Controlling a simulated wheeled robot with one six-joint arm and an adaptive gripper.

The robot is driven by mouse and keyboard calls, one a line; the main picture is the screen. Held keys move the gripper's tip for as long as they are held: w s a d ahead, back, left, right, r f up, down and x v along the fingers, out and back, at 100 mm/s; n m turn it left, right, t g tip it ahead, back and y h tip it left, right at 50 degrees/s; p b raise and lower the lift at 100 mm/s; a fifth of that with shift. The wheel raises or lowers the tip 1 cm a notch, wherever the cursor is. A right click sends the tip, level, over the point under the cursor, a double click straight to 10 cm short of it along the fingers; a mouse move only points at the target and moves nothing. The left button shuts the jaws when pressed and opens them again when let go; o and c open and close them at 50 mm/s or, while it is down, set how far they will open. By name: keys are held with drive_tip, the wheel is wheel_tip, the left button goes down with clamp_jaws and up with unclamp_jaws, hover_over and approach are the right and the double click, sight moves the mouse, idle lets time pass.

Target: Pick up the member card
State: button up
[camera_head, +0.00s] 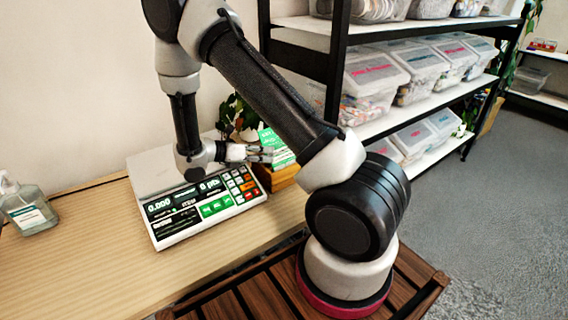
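A green and white card (279,147) stands tilted in or behind a small wooden box (278,177), to the right of the scale. It may be the member card, but its print is too small to read. My gripper (267,154) points to the right, with its fingertips at the card's left edge in the picture. Whether the fingers touch the card, or have it between them, I cannot tell. The finger gap is too small to judge.
A white scale (160,214) with a display and keys sits on the wooden counter (95,265). A clear pump bottle (27,207) stands at the left. A plant (236,115) is behind the box. Shelves with lidded bins (370,85) stand at the right.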

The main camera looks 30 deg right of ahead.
sight(274, 155)
drive_tip(key=x, duration=0.4)
drive_tip(key=shift+a, duration=0.1)
drive_tip(key=shift+c, duration=0.2)
drive_tip(key=shift+s, duration=0.1)
clamp_jaws()
drive_tip(key=shift+r, duration=0.15)
wheel_tip(274, 155, up, 10)
